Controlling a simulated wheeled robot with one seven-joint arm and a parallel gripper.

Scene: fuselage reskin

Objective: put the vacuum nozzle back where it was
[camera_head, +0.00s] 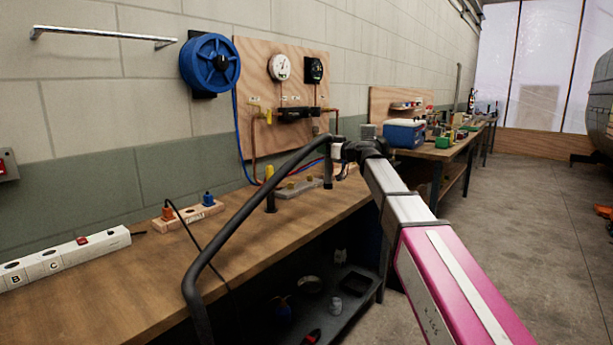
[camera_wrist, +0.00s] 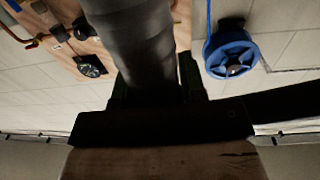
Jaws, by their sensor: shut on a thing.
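My gripper (camera_head: 342,152) is over the back part of the wooden workbench (camera_head: 130,275), near the gauge board. It is shut on a dark cylinder, which I take to be the vacuum nozzle (camera_wrist: 140,40). In the wrist view the ribbed grey-black cylinder runs up between the two dark fingers. In the head view a short dark upright piece (camera_head: 328,172) shows below my gripper. I cannot tell whether its lower end touches the bench. A thick black hose (camera_head: 235,220) arcs from the bottom edge up to my gripper.
A black peg with a yellow top (camera_head: 270,190) and a grey plate with yellow knobs (camera_head: 298,187) are left of my gripper. A wooden block with orange and blue plugs (camera_head: 190,213) and a white socket strip (camera_head: 65,258) are on the bench. A blue reel (camera_head: 210,64) hangs above.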

